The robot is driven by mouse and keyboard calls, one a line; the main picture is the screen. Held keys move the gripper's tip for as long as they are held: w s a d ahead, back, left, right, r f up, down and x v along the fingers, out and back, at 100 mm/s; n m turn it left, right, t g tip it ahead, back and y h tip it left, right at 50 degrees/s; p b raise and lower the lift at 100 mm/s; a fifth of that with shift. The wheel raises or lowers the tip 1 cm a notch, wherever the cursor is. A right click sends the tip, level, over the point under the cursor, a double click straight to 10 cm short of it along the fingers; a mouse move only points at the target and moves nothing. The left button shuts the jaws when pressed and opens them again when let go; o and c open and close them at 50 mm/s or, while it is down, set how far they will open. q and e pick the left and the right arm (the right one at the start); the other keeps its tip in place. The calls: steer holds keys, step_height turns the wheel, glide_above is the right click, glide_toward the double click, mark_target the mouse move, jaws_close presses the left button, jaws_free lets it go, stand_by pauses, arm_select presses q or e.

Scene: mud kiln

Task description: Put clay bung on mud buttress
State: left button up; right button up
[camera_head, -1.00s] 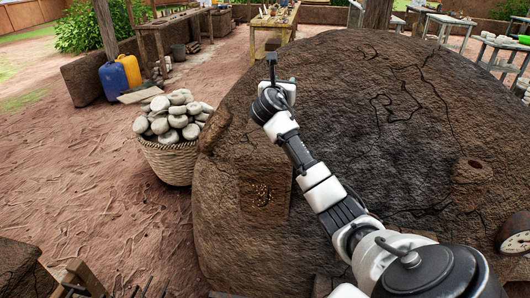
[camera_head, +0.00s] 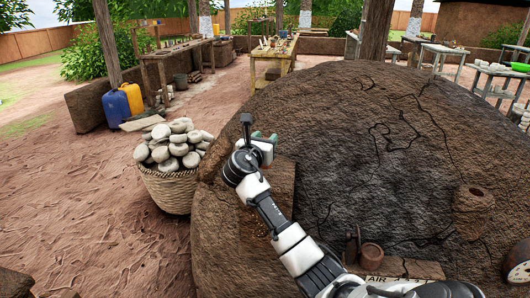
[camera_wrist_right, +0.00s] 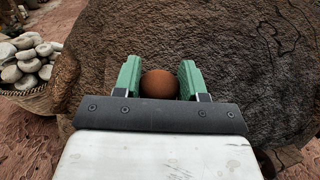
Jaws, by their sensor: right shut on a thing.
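My right gripper (camera_head: 265,137) reaches over the left shoulder of the big mud kiln (camera_head: 380,125). In the right wrist view its green fingers stand either side of a round reddish-brown piece, the clay bung (camera_wrist_right: 159,84), and hold it. In the head view the bung is not clearly seen behind the wrist. A squared mud block, which looks like the mud buttress (camera_head: 284,178), juts from the kiln's left face just below the gripper. My right forearm covers part of it. The bung is apart from the block. My left gripper is not in view.
A wicker basket (camera_head: 168,191) of pale stones stands left of the kiln. A small brown pot (camera_head: 371,255) and a lettered board (camera_head: 412,269) are at the kiln's front, near my arm. Another block with a hole (camera_head: 474,197) is at right. Open ground lies left.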

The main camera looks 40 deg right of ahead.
step_height(320, 180, down, 4)
steer(key=shift+r, duration=0.1)
steer(key=o, duration=1)
